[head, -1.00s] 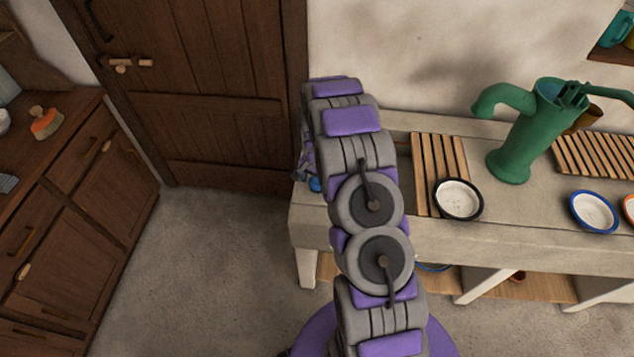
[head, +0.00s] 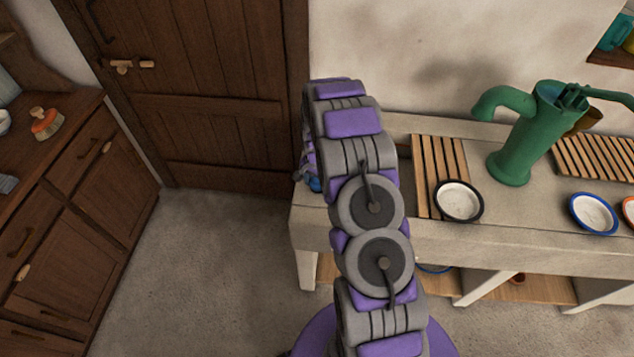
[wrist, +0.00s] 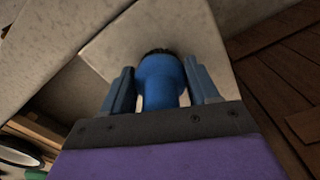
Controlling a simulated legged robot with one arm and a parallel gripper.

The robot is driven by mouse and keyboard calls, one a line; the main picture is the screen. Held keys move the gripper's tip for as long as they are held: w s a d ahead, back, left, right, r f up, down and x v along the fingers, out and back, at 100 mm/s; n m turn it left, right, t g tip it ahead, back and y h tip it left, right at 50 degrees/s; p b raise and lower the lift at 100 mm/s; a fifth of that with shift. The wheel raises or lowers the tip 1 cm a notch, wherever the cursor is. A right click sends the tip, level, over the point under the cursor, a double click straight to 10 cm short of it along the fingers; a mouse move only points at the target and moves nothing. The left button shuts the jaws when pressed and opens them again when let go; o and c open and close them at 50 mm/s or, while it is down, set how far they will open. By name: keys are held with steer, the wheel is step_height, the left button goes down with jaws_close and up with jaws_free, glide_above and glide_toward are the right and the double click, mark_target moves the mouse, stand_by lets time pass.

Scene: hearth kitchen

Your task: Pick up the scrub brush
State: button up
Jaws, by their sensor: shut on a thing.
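In the wrist view a blue rounded brush (wrist: 160,84) with a dark bristly far end stands between the two blue-grey fingers of my gripper (wrist: 160,72). My gripper is shut on it. In the head view my arm hides most of the gripper, and only a bit of blue shows at the left end of the stone counter. Another brush (head: 46,124), with an orange-red body, pale bristles and a wooden knob, lies on the wooden dresser at the left, far from my gripper.
The stone counter (head: 520,238) carries a slatted rack (head: 425,165), a black-rimmed bowl (head: 459,201), a blue-rimmed bowl (head: 593,213) and a green pump (head: 528,135). A wooden door (head: 205,130) stands behind. The floor (head: 215,265) between dresser (head: 75,215) and counter is clear.

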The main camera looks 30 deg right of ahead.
steer(key=shift+r, duration=0.5)
steer(key=shift+d+r+p, duration=0.25)
steer(key=shift+r+p, duration=0.1)
steer(key=shift+r, duration=0.9)
steer(key=s+d+r+p, duration=0.1)
steer(key=s+d, duration=0.7)
steer(key=s, duration=0.5)
steer(key=shift+s+d, duration=0.15)
steer(key=shift+s, duration=0.2)
steer(key=shift+r, duration=0.1)
